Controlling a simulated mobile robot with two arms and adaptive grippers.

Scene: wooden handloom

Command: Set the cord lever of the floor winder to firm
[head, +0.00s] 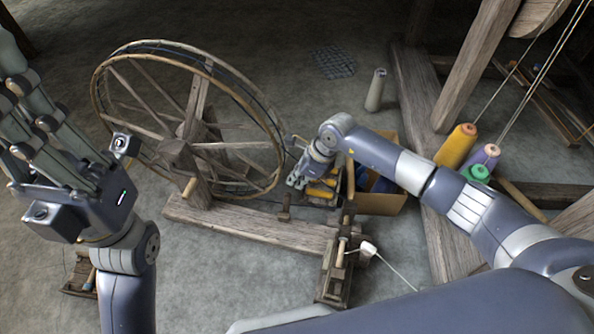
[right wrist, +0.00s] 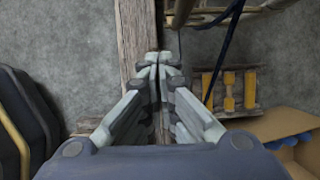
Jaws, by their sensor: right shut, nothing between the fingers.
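The floor winder (head: 255,222) stands on the floor in the head view, with a large spoked wheel (head: 150,120) on a long wooden base and a spindle block (head: 335,270) at its right end. A short dark wooden peg (head: 284,206) rises from the base; I cannot tell if it is the cord lever, and no setting is readable. My right gripper (head: 295,182) is shut and empty, beside the wheel's right rim. In the right wrist view its closed fingertips (right wrist: 160,57) point along a wooden beam (right wrist: 134,30). My left gripper (head: 22,110) is raised at the left, away from the winder; its opening is unclear.
A rack of yellow bobbins (right wrist: 230,90) and a cardboard box (head: 385,205) stand close to my right gripper. Cones of yellow (head: 456,147), lilac and green yarn stand by the loom frame at right. A pale cone (head: 376,90) stands behind. Floor left of the base is mostly clear.

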